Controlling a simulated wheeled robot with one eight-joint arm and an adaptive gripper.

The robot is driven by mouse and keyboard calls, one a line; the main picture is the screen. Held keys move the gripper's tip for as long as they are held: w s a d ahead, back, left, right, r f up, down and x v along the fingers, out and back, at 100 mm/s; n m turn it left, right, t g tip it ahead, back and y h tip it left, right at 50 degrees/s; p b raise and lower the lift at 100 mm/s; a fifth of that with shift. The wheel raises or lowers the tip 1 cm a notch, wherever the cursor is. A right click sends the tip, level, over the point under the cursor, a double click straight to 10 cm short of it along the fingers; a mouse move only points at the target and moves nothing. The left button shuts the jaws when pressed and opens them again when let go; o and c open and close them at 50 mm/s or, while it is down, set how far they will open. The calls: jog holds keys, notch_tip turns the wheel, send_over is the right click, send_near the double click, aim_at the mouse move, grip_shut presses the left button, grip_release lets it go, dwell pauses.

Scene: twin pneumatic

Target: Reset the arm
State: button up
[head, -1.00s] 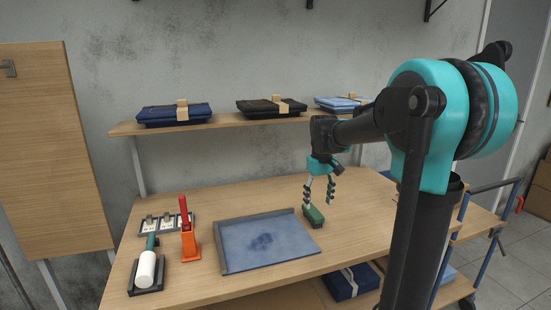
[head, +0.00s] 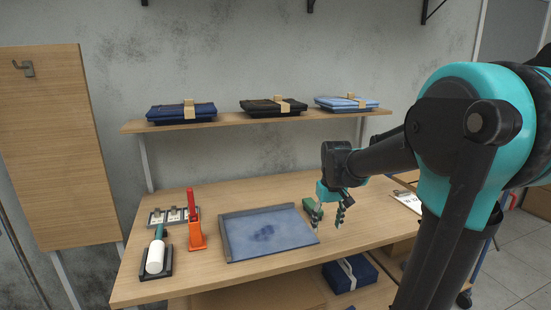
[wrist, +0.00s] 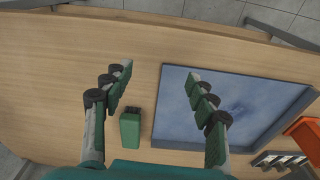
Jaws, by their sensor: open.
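My gripper (head: 328,222) is open and empty, pointing down above the right part of the wooden table (head: 270,268). In the wrist view, its two green-padded fingers (wrist: 160,78) stand wide apart. A small green block (head: 309,206) lies on the table just behind and left of the fingers in the head view, partly covered by one finger. In the wrist view the green block (wrist: 130,128) lies on the table between the fingers, nearer the left one, apart from both.
A grey-rimmed tray (head: 225,240) with a blue cloth (head: 268,235) lies left of my gripper. An orange holder (head: 196,236) and a white roller (head: 156,257) stand farther left. Folded garments sit on the wall shelf (head: 227,121). A white paper (head: 408,201) lies to the right.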

jog(key=s+d+f+m+t, duration=0.2)
jog(key=s+f+t, duration=0.1)
jog(key=s+f, duration=0.9)
jog(key=s, duration=0.4)
jog(key=shift+s+d+f+m, duration=0.15)
jog(key=shift+d+f+m, duration=0.1)
jog(key=shift+m, duration=0.05)
jog(key=shift+o, duration=0.3)
